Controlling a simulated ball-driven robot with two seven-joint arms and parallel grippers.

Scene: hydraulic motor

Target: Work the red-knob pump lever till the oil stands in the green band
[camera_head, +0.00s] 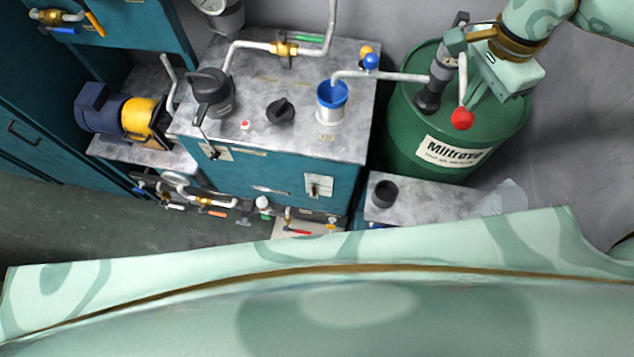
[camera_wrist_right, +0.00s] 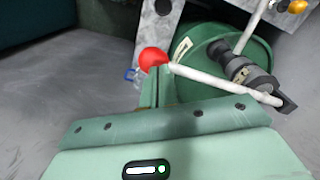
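The red knob (camera_head: 462,118) sits at the end of a pale pump lever (camera_head: 461,80) on the pump (camera_head: 436,80), which stands on the green drum (camera_head: 408,125). My right gripper (camera_head: 480,88) is at the lever, close beside the knob. In the right wrist view the knob (camera_wrist_right: 152,58) shows just past the fingers (camera_wrist_right: 157,88), with the lever (camera_wrist_right: 215,82) running right to the pump (camera_wrist_right: 245,72). The finger gap is hidden, so I cannot tell whether they grip it. No oil level or green band can be made out. My left gripper is out of view.
A pale spout pipe (camera_head: 385,76) runs from the pump to a blue-rimmed filler cup (camera_head: 332,95) on the teal cabinet (camera_head: 270,175). A black kettle-like jug (camera_head: 210,92) and a black knob (camera_head: 280,111) are on its top. A dark cup (camera_head: 385,193) stands on a low grey slab.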

